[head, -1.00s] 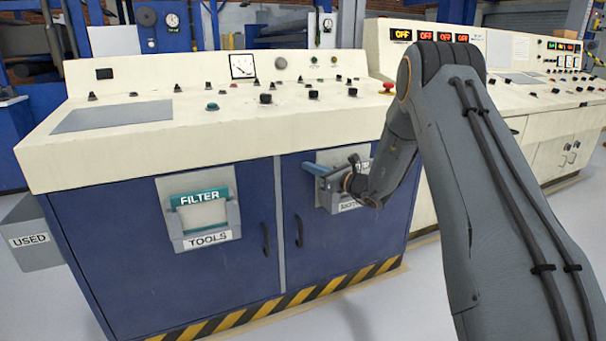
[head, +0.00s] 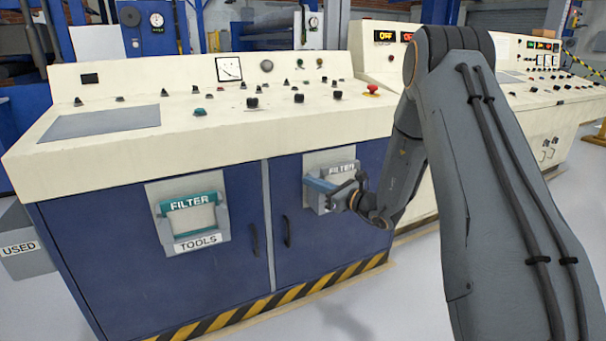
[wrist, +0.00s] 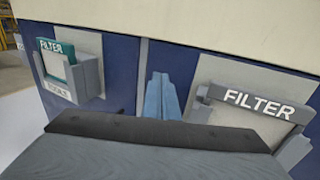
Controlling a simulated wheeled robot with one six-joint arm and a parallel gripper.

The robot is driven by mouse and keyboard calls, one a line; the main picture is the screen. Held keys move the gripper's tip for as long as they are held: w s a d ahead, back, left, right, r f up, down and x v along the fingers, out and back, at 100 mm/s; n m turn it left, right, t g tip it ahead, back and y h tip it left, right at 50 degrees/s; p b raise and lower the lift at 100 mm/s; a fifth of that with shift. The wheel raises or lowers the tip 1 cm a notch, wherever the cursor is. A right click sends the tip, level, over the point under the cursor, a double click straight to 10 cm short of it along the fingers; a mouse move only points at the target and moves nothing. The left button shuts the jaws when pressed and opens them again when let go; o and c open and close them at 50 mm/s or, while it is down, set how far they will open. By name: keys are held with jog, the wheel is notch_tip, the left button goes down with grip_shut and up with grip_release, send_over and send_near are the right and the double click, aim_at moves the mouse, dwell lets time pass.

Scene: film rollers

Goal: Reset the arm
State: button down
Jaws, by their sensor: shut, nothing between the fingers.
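My gripper (head: 322,186) is shut and empty at the end of my bent arm. In the head view it overlaps the right-hand holder (head: 312,163) on the blue cabinet front. That holder contains a grey frame labelled FILTER (head: 341,169), partly hidden behind my gripper and wrist. In the wrist view, my blue fingers (wrist: 163,97) are together, left of the grey FILTER frame (wrist: 258,104). I cannot tell whether they touch the holder.
A teal FILTER frame (head: 191,204) sits in the left holder marked TOOLS (head: 196,240). A grey bin marked USED (head: 22,252) stands at far left. The cream control desk (head: 230,125) overhangs the cabinet. The floor in front is clear.

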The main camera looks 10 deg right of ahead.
jog(key=s+a+r+n+g+y, duration=0.2)
jog(key=s+a+r+n+g, duration=0.15)
jog(key=s+a, duration=0.35)
jog(key=s+a+r+n+g+y, duration=0.1)
jog(key=s+a+r+n+g, duration=0.1)
jog(key=s+a+n+g, duration=0.4)
jog(key=s+a+n+g+h, duration=0.2)
jog(key=s+n, duration=0.2)
jog(key=s, duration=0.4)
jog(key=s+a+r+n+g+h, duration=0.1)
jog(key=s+a+n+g, duration=0.15)
jog(key=s, duration=0.55)
jog(key=s+a+n+g+h, duration=0.2)
jog(key=s+n, duration=0.2)
jog(key=s, duration=0.4)
jog(key=s+d+r+n+t+h+p, duration=0.1)
jog(key=s+d+n+t+h, duration=0.1)
jog(key=s+d+n+h, duration=0.75)
jog(key=d+r+m+p, duration=0.1)
jog(key=d+r+p, duration=0.9)
jog(key=p, duration=0.8)
jog(key=shift+s+d+r+p, duration=0.25)
jog(key=shift+s+d+p, duration=0.15)
jog(key=shift+s+d, duration=0.1)
